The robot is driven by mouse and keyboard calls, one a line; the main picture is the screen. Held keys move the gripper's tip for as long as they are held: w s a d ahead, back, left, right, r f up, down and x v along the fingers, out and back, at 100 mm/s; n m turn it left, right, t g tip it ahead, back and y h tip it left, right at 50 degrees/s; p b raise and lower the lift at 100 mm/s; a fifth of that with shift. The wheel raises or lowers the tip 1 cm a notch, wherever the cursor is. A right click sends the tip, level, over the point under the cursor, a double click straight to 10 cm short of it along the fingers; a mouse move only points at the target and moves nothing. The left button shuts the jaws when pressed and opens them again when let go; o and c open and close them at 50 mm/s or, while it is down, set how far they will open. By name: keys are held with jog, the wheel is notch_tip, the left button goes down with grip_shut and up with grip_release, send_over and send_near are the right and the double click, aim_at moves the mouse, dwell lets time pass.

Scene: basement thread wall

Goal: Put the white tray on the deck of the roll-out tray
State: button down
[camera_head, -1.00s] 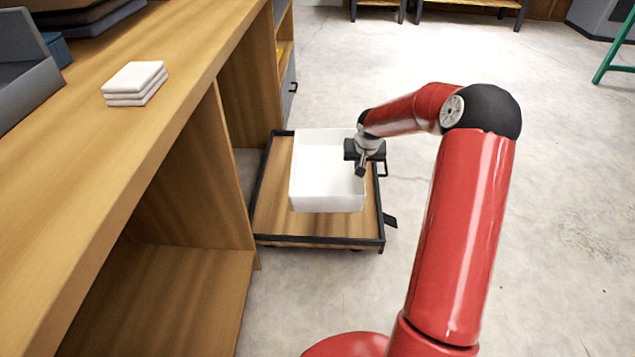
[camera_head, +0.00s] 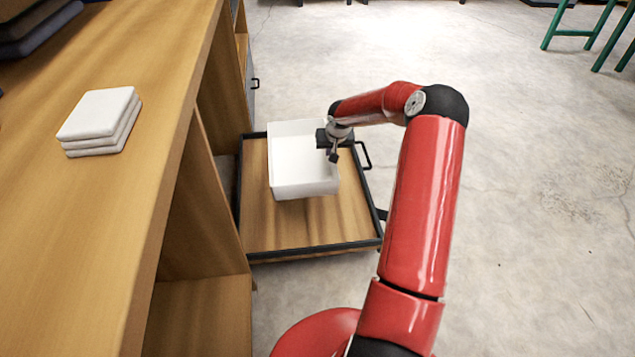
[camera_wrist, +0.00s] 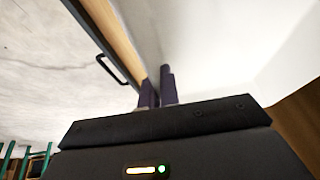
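The white tray (camera_head: 303,176) is an open, deep white box. In the head view it appears above the far half of the roll-out tray, its back rim overlapping that tray's far edge; it looks raised, though the gap is hard to judge. The roll-out tray has a wooden deck (camera_head: 310,225) with a low black rim. My gripper (camera_head: 334,155) is at the white tray's right wall. In the wrist view its dark fingers (camera_wrist: 158,90) are close together on the wall, with the white tray (camera_wrist: 215,50) filling the upper right.
A wooden bench (camera_head: 165,75) with open bays runs along the left, close beside the roll-out tray. A stack of white cloths (camera_head: 100,122) lies on its top. A black handle (camera_head: 363,155) sticks out at the roll-out tray's right. The concrete floor to the right is clear; green-legged stools (camera_head: 590,35) stand far right.

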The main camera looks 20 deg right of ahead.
notch_tip(320, 180, down, 16)
jog(key=shift+r+b, duration=0.2)
jog(key=shift+b, duration=0.85)
jog(key=shift+f, duration=0.15)
jog(key=c, duration=1.6)
grip_release()
jog(key=shift+c, duration=0.2)
